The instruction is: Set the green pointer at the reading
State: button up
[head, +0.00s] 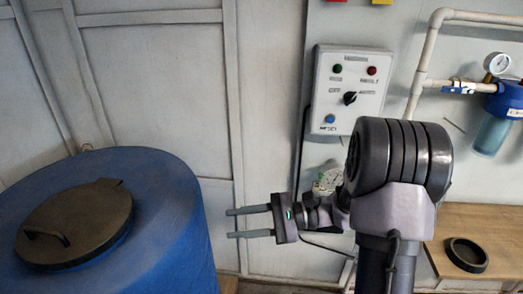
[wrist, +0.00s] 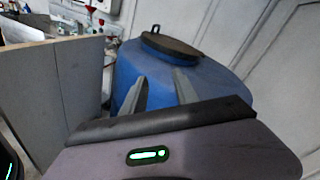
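A round white dial (head: 328,180) shows in the head view below the control box, partly hidden behind my wrist and arm. It has some greenish marks, but I cannot make out a green pointer or a reading. A small pressure gauge (head: 498,63) sits above the blue filter at the right; its pointer is too small to read. My gripper (head: 229,223) points left, away from the dial. Its two fingers are apart with nothing between them, and they also show open in the wrist view (wrist: 160,76), in front of the blue barrel.
The blue barrel (head: 165,225) with a dark lid (head: 75,222) stands at the left. A grey control box (head: 345,92) with a black knob hangs on the wall. A blue filter (head: 497,120) and white pipes are at right. A black ring (head: 467,254) lies on a wooden bench (head: 490,219).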

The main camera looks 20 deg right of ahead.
jog(key=w+d+f+m+t+p, duration=0.1)
jog(key=w+d+m+t, duration=0.15)
jog(key=d+t, duration=0.2)
jog(key=w+d+f+m+t, duration=0.2)
jog(key=d+m+t, duration=0.1)
jog(key=d, duration=0.3)
jog(key=m+t+h+p, duration=0.2)
jog(key=m+t+h, duration=0.7)
jog(key=m+h, duration=0.95)
send_near(320, 176)
jog(key=shift+n+h, duration=0.55)
jog(key=shift+n, duration=0.35)
jog(key=x, duration=0.2)
jog(key=b+x, duration=0.1)
jog(key=x, duration=0.4)
jog(key=shift+w+f+b, duration=0.3)
grip_shut()
